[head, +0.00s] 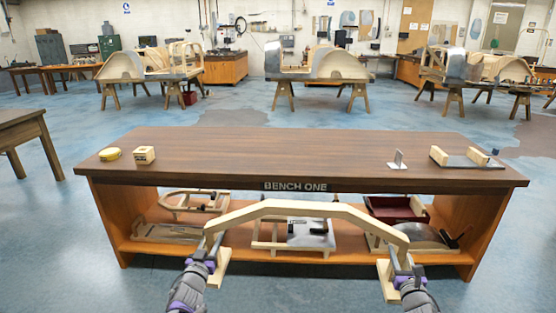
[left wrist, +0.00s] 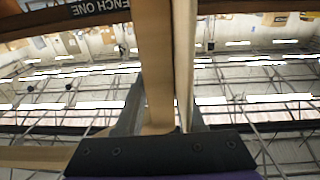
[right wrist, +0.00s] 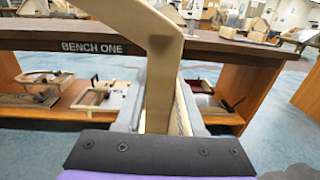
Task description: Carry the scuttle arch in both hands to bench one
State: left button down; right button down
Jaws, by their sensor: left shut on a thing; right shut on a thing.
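The scuttle arch (head: 308,208) is a pale wooden arch with two legs, held upright in front of bench one. My left gripper (head: 207,254) is shut on its left leg, and my right gripper (head: 402,262) is shut on its right leg. The arch also shows between the fingers in the left wrist view (left wrist: 156,60) and the right wrist view (right wrist: 158,75). Bench one (head: 290,152) has a dark wooden top and its name on the front edge. The arch's top bar is in front of the bench's open shelf, below the top's front edge in the head view.
On the bench top are a yellow tape measure (head: 110,154), a small wooden block (head: 144,155), a small metal bracket (head: 397,160) and a metal plate with wooden blocks (head: 466,160). The top's middle is clear. Another table (head: 22,125) stands at left.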

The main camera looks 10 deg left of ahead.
aim_at(277, 158)
jog(key=i+j, duration=0.15)
jog(key=i, duration=0.25)
jog(key=i+j, duration=0.15)
jog(key=i, duration=0.3)
jog(key=i+j+u, duration=0.1)
jog(key=i, duration=0.3)
jog(key=j, duration=0.1)
